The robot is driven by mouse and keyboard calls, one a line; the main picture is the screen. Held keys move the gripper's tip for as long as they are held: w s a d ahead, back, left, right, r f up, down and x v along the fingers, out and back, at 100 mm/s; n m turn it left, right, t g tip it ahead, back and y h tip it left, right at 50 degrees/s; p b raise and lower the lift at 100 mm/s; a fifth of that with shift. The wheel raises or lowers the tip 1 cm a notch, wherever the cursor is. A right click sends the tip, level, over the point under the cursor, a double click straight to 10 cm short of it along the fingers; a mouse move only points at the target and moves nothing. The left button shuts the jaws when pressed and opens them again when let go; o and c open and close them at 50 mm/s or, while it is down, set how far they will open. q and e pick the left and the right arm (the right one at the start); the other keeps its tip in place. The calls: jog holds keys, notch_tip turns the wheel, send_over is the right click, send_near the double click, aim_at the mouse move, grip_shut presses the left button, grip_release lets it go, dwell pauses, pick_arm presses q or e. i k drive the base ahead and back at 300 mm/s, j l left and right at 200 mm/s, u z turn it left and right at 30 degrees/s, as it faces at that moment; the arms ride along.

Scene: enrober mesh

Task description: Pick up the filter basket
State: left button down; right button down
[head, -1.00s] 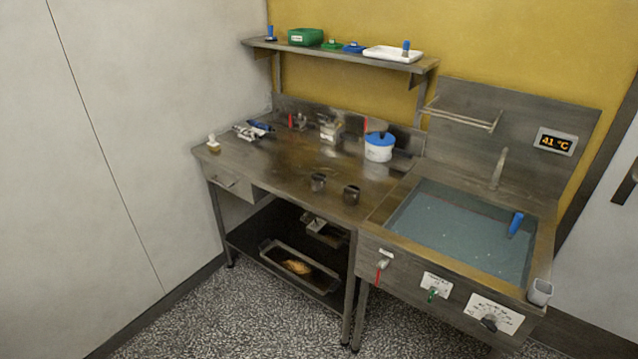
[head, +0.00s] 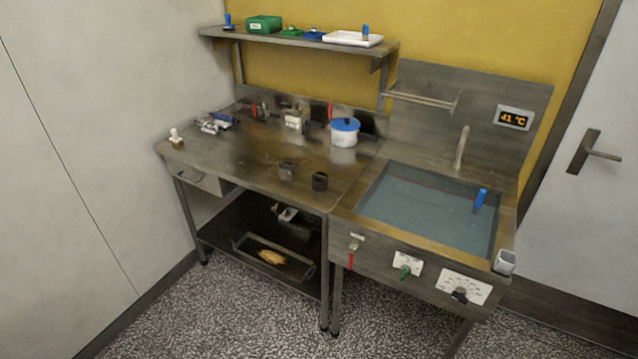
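Neither of my grippers is in view. I cannot tell for sure which thing is the filter basket. A small grey-white open container (head: 505,262) sits at the front right corner of the water basin. A small boxy item (head: 288,214) sits behind the tray, partly in shadow.
The basin (head: 425,215) holds water and a blue-handled tool (head: 479,200). A white pot with a blue lid (head: 344,132) stands at the bench's back. Metal parts (head: 213,123) lie at the back left. A wall shelf (head: 300,41) overhangs the bench. The speckled floor in front is clear.

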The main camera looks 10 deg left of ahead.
aim_at(320, 182)
jog(key=i+u, duration=0.1)
jog(key=i, duration=0.5)
jog(key=i+l, duration=0.15)
jog(key=i, duration=0.5)
jog(key=j+u, duration=0.05)
